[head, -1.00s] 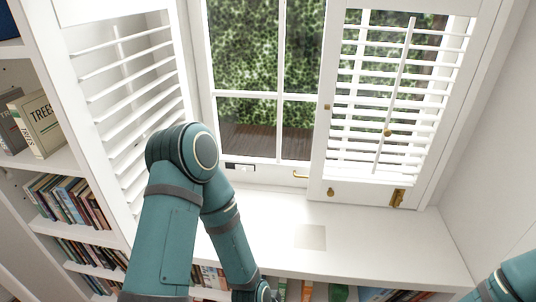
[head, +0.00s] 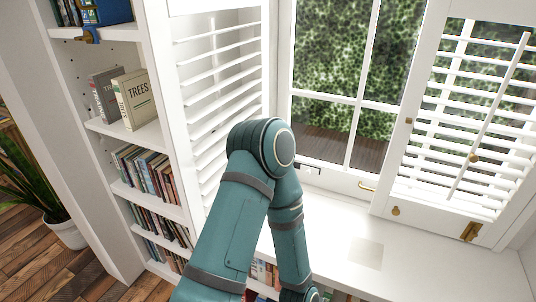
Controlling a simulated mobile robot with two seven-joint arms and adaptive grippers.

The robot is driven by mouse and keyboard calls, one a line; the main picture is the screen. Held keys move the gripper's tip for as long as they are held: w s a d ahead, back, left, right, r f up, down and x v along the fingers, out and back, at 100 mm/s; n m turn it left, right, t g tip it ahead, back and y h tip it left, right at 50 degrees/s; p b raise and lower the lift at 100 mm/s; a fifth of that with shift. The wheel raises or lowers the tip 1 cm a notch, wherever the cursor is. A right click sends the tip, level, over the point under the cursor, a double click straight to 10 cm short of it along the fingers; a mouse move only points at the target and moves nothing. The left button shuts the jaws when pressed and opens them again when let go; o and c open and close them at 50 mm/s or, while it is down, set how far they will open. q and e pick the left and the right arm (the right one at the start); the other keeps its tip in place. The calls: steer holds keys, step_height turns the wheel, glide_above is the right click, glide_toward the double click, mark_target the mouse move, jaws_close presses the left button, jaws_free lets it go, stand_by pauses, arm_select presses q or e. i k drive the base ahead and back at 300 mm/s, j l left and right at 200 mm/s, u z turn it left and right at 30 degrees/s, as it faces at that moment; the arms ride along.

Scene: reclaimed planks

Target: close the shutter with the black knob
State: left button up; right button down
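The left white louvred shutter (head: 217,70) stands swung open at an angle, beside the bookcase. The right white louvred shutter (head: 470,120) lies across the right part of the window and has a small brass knob (head: 396,211) low on its frame. No black knob can be made out on either shutter; my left arm covers the lower part of the left shutter. My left arm rises in front of it and bends down to the bottom edge, where its gripper is out of sight. My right gripper is not in view.
A white window seat (head: 335,232) runs below the window (head: 345,75), with books under it. The white bookcase (head: 150,135) stands close at left. A potted plant (head: 65,230) is on the wooden floor (head: 30,270). The seat's right side is clear.

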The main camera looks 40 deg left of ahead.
mark_target(152, 16)
steer(key=k+j+u, duration=0.1)
steer(key=u, duration=0.25)
steer(key=j+u, duration=0.3)
steer(key=j, duration=0.5)
steer(key=k+j+z, duration=0.1)
steer(key=j, duration=0.4)
steer(key=j+z, duration=0.65)
steer(key=j, duration=0.25)
steer(key=i+j, duration=0.1)
steer(key=j, duration=0.5)
steer(key=i, duration=0.1)
steer(key=j+z, duration=0.05)
